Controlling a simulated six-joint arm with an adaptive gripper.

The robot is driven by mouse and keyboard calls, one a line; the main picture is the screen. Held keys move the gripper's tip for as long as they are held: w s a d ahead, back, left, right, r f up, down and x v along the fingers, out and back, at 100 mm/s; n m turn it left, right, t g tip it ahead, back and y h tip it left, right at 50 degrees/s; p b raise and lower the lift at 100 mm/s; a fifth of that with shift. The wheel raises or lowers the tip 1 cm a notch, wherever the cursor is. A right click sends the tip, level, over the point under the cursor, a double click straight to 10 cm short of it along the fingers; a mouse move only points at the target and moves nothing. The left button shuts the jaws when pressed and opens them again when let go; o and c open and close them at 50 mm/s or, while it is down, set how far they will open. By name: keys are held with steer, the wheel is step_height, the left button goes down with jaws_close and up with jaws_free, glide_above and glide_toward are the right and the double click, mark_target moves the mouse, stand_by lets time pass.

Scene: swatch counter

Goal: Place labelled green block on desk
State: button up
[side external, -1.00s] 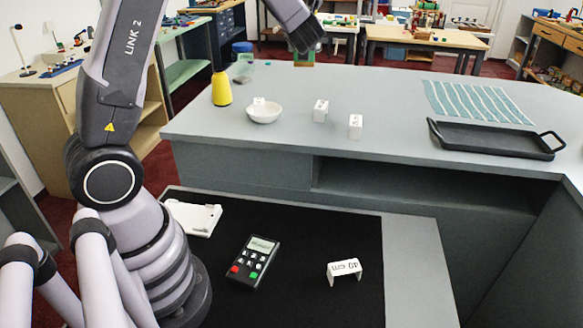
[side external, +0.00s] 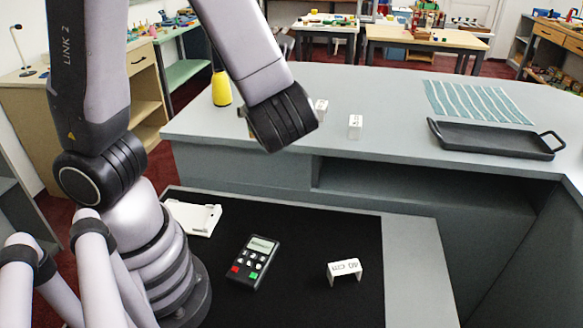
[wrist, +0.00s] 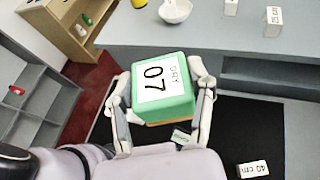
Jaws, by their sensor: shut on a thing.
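In the wrist view, a green block (wrist: 172,108) with a white label reading "DRY 07" sits between the fingers of my gripper (wrist: 163,92). The gripper is shut on it, one finger on each side. The block is off any surface, with the lower black-topped desk (side external: 410,255) showing behind and below it. In the side external view my wrist is over the near edge of the upper counter, and the gripper and block are mostly hidden behind it.
On the desk are a keypad device (side external: 253,262), a white "40 cm" bridge piece (side external: 344,267) and a white tray-like piece (side external: 193,217). The raised counter (side external: 390,100) holds small white label blocks (side external: 355,126), a black tray (side external: 490,140) and a yellow bottle (side external: 221,88).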

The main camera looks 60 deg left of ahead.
step_height(320, 180, down, 19)
glide_above(322, 234)
steer(key=f, duration=0.6)
steer(key=s+f, duration=0.1)
steer(key=f, duration=0.2)
steer(key=shift+f, duration=0.3)
steer(key=shift+w+f, duration=0.2)
steer(key=shift+f, duration=0.05)
steer(key=shift+w+f, duration=0.15)
steer(key=shift+f, duration=0.75)
steer(key=shift+w+f, duration=0.1)
steer(key=shift+f, duration=0.8)
steer(key=shift+f, duration=0.1)
steer(key=o, duration=1)
steer(key=shift+o, duration=0.2)
